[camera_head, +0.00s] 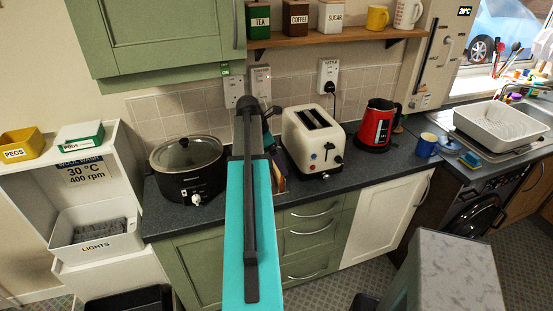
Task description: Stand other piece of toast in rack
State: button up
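The cream toaster (313,140) stands on the dark worktop with two slots on top. I see no toast standing out of the slots. Just left of the toaster, a small brown item (279,182) shows at the edge of my teal arm. It may be toast or part of the rack, but I cannot tell which. No toast rack is clearly visible; my arm covers that part of the worktop. My gripper (269,128) is above the worktop at the toaster's left side, mostly hidden by my own arm. Its fingers and anything between them cannot be made out.
A black slow cooker (188,168) stands to the left and a red kettle (377,126) to the right. A blue mug (425,145) and a dish rack (500,127) are further right. A shelf (335,35) with canisters and mugs hangs above. Some worktop (350,172) in front is clear.

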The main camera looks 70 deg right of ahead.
jog(key=b+v, duration=0.4)
jog(key=v, duration=0.9)
jog(key=shift+r, duration=0.2)
dwell(1.2)
